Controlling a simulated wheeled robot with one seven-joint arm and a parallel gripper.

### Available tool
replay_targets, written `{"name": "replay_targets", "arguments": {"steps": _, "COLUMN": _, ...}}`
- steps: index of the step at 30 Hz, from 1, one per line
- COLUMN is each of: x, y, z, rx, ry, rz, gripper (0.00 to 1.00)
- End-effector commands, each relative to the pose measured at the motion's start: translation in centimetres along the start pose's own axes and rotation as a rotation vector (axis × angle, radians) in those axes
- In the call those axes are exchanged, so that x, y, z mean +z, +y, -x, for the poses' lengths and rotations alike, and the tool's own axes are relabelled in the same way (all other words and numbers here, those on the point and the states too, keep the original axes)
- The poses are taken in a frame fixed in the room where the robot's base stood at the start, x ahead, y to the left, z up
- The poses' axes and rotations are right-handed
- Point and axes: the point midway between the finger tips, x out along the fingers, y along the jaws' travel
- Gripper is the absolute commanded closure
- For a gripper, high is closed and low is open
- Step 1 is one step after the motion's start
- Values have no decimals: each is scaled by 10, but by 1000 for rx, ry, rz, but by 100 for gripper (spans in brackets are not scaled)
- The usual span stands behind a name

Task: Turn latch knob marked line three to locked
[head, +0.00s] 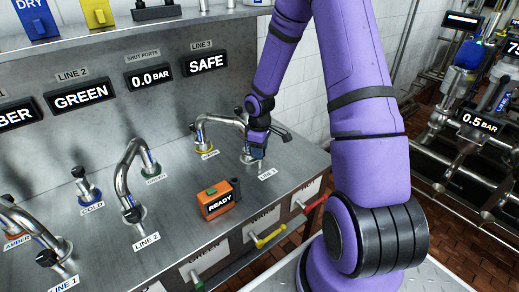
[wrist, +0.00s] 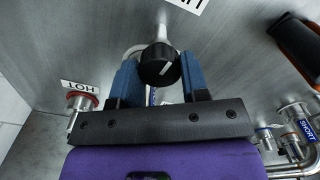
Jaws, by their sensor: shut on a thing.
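The line three latch knob (wrist: 158,65) is black and round with a white pointer mark. In the wrist view it sits between the two blue fingers of my gripper (wrist: 160,78), which is shut on it. The mark slants toward the upper right of that view. In the head view my gripper (head: 257,148) is down at the bench's right end, just above the LINE 3 label (head: 267,173), and hides most of the knob. The LINE 3 display (head: 206,63) on the back panel reads SAFE. No locked marking is readable near the knob.
A bent metal spout (head: 215,118) stands just left of my gripper. An orange READY box (head: 217,201) sits in front on the steel bench. A red-collared HOT fitting (wrist: 82,101) and a SHORT-tagged pipe (wrist: 302,128) flank the fingers in the wrist view.

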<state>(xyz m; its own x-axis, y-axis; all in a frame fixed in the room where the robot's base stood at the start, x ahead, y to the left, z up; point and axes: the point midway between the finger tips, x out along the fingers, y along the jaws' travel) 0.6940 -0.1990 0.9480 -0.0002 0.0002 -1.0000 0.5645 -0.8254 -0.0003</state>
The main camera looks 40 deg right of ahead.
Motion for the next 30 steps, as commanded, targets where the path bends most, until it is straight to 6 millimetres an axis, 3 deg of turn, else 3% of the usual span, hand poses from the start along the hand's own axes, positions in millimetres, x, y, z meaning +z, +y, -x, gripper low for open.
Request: {"name": "replay_targets", "arguments": {"steps": 30, "x": 0, "y": 1, "z": 0, "rx": 1, "ry": 0, "rz": -931, "gripper": 82}}
